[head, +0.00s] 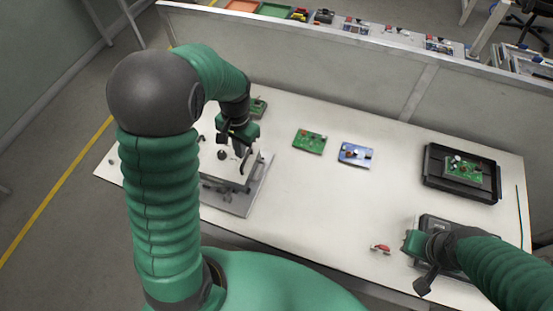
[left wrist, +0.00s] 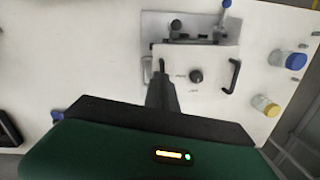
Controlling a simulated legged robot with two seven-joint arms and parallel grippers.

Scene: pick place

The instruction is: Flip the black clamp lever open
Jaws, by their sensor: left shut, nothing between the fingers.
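A fixture with a white top plate (head: 218,166) stands at the left of the table. In the left wrist view the plate (left wrist: 205,92) carries a round black knob (left wrist: 196,76) and a black bar handle (left wrist: 232,75). A metal base with dark clamp parts (left wrist: 176,26) and a blue-tipped lever (left wrist: 227,4) lies along its far edge. I cannot tell which black part is the clamp lever. My left gripper (head: 240,150) is shut and empty over the plate; its fingertips (left wrist: 161,66) appear beside the knob. My right gripper is at the table's front right, its fingers unclear.
A green board (head: 310,141) and a blue board (head: 356,154) lie mid-table. A black tray (head: 434,172) with a green board is at right. A small red item (head: 380,249) lies in front. Blue-capped (left wrist: 290,60) and yellow-capped (left wrist: 266,106) containers stand beside the fixture.

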